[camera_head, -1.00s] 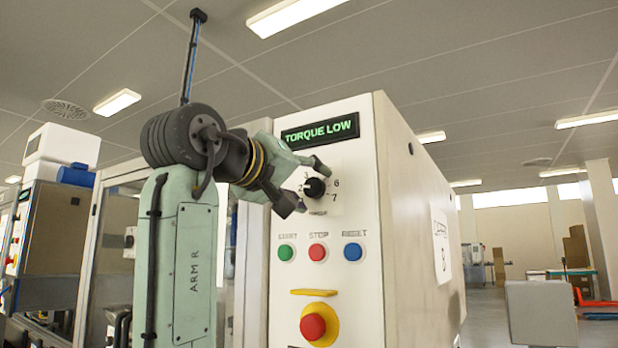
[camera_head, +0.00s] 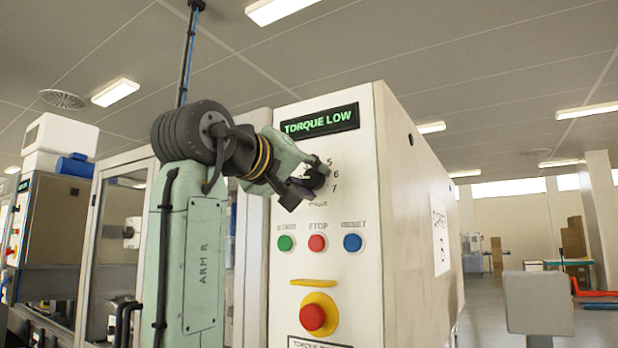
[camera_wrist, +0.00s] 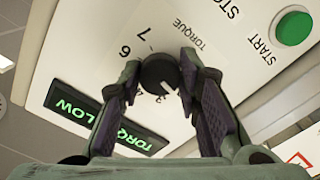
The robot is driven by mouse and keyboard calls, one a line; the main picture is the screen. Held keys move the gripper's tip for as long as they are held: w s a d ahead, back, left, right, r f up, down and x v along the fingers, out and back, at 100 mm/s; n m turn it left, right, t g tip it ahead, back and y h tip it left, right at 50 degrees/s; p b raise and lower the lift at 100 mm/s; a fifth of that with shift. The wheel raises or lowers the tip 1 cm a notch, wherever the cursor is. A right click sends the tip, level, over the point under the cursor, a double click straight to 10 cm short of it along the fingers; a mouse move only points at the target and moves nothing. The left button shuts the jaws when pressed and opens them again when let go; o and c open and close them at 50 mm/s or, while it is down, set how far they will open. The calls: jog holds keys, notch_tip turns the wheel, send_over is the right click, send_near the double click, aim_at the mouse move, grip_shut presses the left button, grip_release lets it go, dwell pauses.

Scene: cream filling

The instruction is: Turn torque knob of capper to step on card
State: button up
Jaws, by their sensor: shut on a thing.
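The capper (camera_head: 350,262) is a tall cream cabinet with a green display (camera_head: 319,121) reading TORQUE LOW. Its black torque knob (camera_head: 314,179) sits on the front panel below the display. My gripper (camera_head: 309,181) reaches in from the left and is shut on the knob. In the wrist view, both pads press on opposite sides of the knob (camera_wrist: 160,72). Step numbers 5, 6 and 7 show at the knob's right; the fingers partly hide the others. A pale mark on the knob lies near the right pad. A white card (camera_head: 318,343), headed TORQUE, is cut off by the bottom edge.
Green (camera_head: 285,243), red (camera_head: 317,243) and blue (camera_head: 352,243) buttons sit under the knob. A red emergency stop (camera_head: 313,317) on yellow is lower down. A white label (camera_head: 439,236) is on the capper's side.

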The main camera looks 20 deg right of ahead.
jog(key=shift+c, duration=1.3)
jog(key=shift+m, duration=0.3)
jog(key=m, duration=1.3)
jog(key=shift+m, duration=0.3)
jog(key=m, duration=0.4)
jog(key=shift+m, duration=0.3)
jog(key=m, duration=0.4)
jog(key=shift+m, duration=0.4)
